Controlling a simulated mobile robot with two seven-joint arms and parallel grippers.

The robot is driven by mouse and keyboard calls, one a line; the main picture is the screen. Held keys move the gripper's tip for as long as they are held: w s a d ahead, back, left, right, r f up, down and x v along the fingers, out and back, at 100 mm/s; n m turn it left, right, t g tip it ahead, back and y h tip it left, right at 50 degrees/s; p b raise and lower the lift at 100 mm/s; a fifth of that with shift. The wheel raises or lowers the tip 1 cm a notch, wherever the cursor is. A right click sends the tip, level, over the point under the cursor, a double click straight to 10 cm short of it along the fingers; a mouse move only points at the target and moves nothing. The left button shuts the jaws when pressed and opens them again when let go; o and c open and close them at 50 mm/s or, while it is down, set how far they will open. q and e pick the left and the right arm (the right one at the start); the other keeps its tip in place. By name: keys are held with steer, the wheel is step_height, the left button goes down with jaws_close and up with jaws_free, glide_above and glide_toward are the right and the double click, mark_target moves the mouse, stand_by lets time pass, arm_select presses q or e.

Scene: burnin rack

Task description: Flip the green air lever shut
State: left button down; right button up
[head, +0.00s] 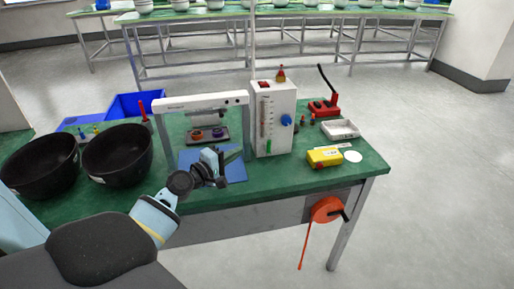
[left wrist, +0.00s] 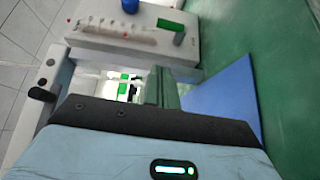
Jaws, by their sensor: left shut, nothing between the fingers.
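The green air lever (head: 268,147) is on the lower front of the white upright box (head: 284,104), below the blue knob (head: 286,120). In the left wrist view the green lever (left wrist: 172,27) shows at the top on the white box face, near the blue knob (left wrist: 130,6). My left gripper (head: 221,162) is left of the lever, apart from it, over the blue mat (head: 237,172). Its fingers (left wrist: 158,86) are shut with nothing between them. My right gripper is not in view. I cannot tell the lever's exact angle.
A white frame (head: 200,102) stands just behind my left gripper. Two black bowls (head: 118,155) are at the left. A yellow box (head: 324,156), a white tray (head: 340,129) and a red lever tool (head: 324,106) are at the right. An orange reel (head: 326,210) hangs off the front edge.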

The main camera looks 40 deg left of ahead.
mark_target(268, 144)
arm_select(q)
steer(key=w, duration=0.4)
steer(key=shift+w+d, duration=0.2)
steer(key=shift+d, duration=0.05)
steer(key=shift+w+d+p, duration=0.4)
steer(key=shift+w+d, duration=0.6)
steer(key=shift+d, duration=0.25)
steer(key=shift+w+d+f, duration=0.1)
steer(key=shift+w+d, duration=0.15)
steer(key=shift+d, duration=0.1)
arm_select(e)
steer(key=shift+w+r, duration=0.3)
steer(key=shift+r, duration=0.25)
arm_select(q)
steer(key=shift+a, duration=0.15)
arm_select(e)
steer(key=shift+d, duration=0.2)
arm_select(q)
steer(key=shift+d, duration=0.25)
steer(key=shift+w+a+g, duration=0.1)
steer(key=shift+g, duration=0.2)
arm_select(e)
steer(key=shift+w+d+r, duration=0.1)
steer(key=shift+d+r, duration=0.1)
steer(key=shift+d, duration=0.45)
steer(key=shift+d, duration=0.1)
